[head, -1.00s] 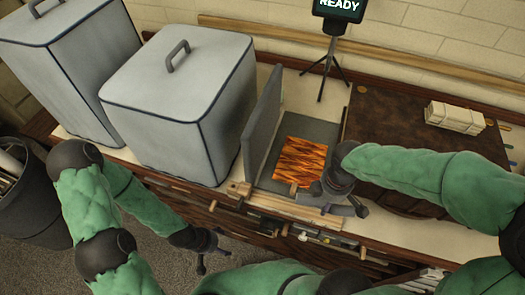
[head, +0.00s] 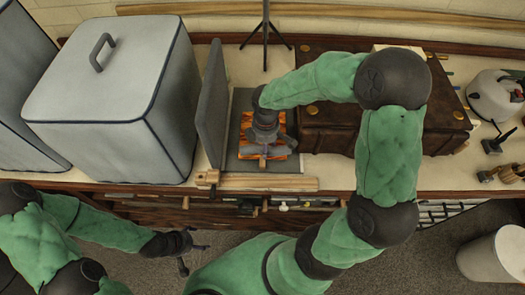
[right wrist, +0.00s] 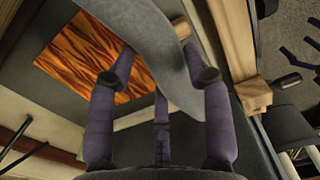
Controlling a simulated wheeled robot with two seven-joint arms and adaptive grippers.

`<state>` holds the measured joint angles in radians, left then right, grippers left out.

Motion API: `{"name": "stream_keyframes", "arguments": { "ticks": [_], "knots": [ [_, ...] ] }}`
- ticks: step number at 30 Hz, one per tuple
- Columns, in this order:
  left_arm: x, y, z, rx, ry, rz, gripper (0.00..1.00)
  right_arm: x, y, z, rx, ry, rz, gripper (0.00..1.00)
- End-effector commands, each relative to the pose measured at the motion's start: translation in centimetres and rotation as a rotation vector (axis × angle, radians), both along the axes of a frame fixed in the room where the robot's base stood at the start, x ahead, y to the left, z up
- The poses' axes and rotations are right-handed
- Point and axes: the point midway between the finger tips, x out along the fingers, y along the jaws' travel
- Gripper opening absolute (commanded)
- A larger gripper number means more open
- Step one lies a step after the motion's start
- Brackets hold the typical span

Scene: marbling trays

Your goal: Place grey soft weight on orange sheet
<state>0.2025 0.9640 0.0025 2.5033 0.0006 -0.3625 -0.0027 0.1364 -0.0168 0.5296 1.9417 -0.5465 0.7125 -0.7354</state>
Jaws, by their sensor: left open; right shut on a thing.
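The orange sheet (head: 283,151) has dark wavy marbling and lies flat on a dark grey board. It also shows in the right wrist view (right wrist: 85,55). My right gripper (head: 263,152) is above the sheet and hides much of it in the head view. Its fingers are shut on the grey soft weight (right wrist: 145,35), a smooth curved grey piece. The weight crosses in front of part of the sheet in the right wrist view; I cannot tell whether they touch. My left gripper (head: 184,259) is open and empty, low in front of the bench.
A grey upright panel (head: 212,105) stands just left of the board. A large pale lidded bin (head: 110,90) is further left. A wooden strip (head: 270,183) runs along the front. A brown leather-like surface (head: 330,130) lies right; a kettle-like pot (head: 492,98) stands far right.

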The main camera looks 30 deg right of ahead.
Motion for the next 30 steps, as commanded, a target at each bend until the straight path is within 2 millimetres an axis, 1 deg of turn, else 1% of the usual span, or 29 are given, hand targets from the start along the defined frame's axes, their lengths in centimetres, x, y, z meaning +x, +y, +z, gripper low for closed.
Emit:
{"name": "stream_keyframes", "arguments": {
  "ticks": [1,8,11,13,16,24,28,29,30],
  "knots": [
    [0.0,0.0,-0.3,0.000,0.000,0.000,0.82,0.4,0.0,-0.6,0.000,0.000,0.000,0.04],
    [0.0,0.0,-0.6,0.000,0.000,0.000,0.82,1.3,0.0,-1.5,0.000,0.000,0.000,0.04],
    [0.0,0.0,-1.1,0.000,0.000,0.000,0.82,1.8,0.0,-2.6,0.000,0.000,-0.001,0.04],
    [0.0,0.0,-1.7,0.000,-0.001,0.000,0.82,1.7,0.0,-3.8,0.000,0.000,-0.001,0.04],
    [0.0,0.0,-2.3,0.000,0.000,0.000,0.82,1.7,0.0,-5.0,-0.001,0.001,-0.001,0.04],
    [0.0,0.0,-2.2,0.000,0.000,0.000,0.82,1.8,0.0,-4.9,0.000,-0.002,-0.001,0.04],
    [0.0,0.0,-2.4,0.000,-0.001,0.000,0.82,1.7,0.0,-5.3,-0.001,-0.001,-0.001,0.04],
    [0.0,0.0,-2.3,0.000,0.000,0.000,0.82,1.7,0.0,-5.2,-0.001,-0.001,0.000,0.59],
    [0.0,0.0,-2.3,0.000,0.000,0.000,0.82,1.7,0.0,-5.2,-0.001,-0.001,0.000,0.70]
  ]
}}
